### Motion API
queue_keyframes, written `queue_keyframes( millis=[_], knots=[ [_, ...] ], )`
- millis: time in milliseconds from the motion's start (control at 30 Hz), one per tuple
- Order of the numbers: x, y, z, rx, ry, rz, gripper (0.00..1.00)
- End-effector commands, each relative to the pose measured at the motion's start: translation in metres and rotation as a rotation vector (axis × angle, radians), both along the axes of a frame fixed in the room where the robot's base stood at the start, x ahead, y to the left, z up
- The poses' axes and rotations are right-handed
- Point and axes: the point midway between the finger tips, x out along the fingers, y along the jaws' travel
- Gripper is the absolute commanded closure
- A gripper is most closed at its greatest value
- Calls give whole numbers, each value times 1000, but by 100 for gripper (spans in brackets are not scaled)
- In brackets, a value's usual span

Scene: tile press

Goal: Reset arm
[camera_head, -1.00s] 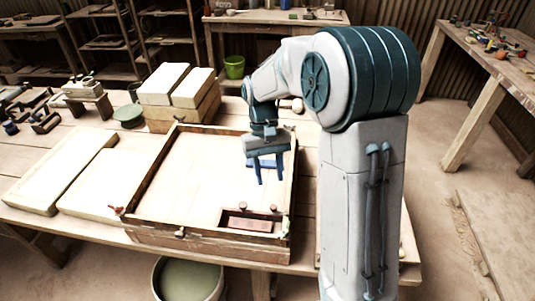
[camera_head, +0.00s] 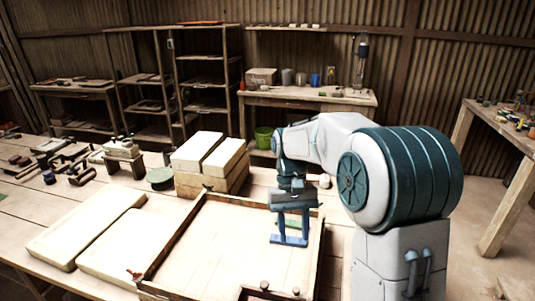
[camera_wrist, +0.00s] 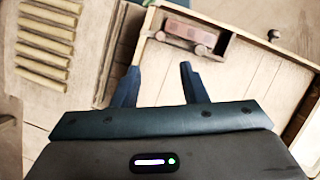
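My gripper (camera_head: 292,236) is open and empty, pointing down over the right part of a shallow wooden tray frame (camera_head: 170,250). The wrist view also shows my gripper (camera_wrist: 158,85) with its two blue fingers spread and nothing between them. A flat blue piece (camera_head: 289,241) shows at the fingertips in the head view; I cannot tell whether they touch it. In the wrist view, a reddish block (camera_wrist: 187,31) lies in a small compartment at the tray's corner.
Two pale slabs (camera_head: 88,228) lie left of the tray. Pale blocks (camera_head: 198,151) are stacked behind it. Small tools (camera_head: 75,165) lie at the table's far left. A green bucket (camera_head: 264,137) stands behind the table. A side table (camera_head: 500,125) is at the right.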

Motion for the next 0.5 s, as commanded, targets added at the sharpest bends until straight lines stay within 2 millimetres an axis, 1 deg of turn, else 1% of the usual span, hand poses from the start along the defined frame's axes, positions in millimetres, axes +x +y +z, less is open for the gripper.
queue_keyframes(
  millis=[167,300,500],
  knots=[
    [-24,-8,15,-3,-90,-10,61],
    [-54,-18,24,-3,-195,-23,61],
    [-98,-31,30,2,-348,-46,61]
  ],
)
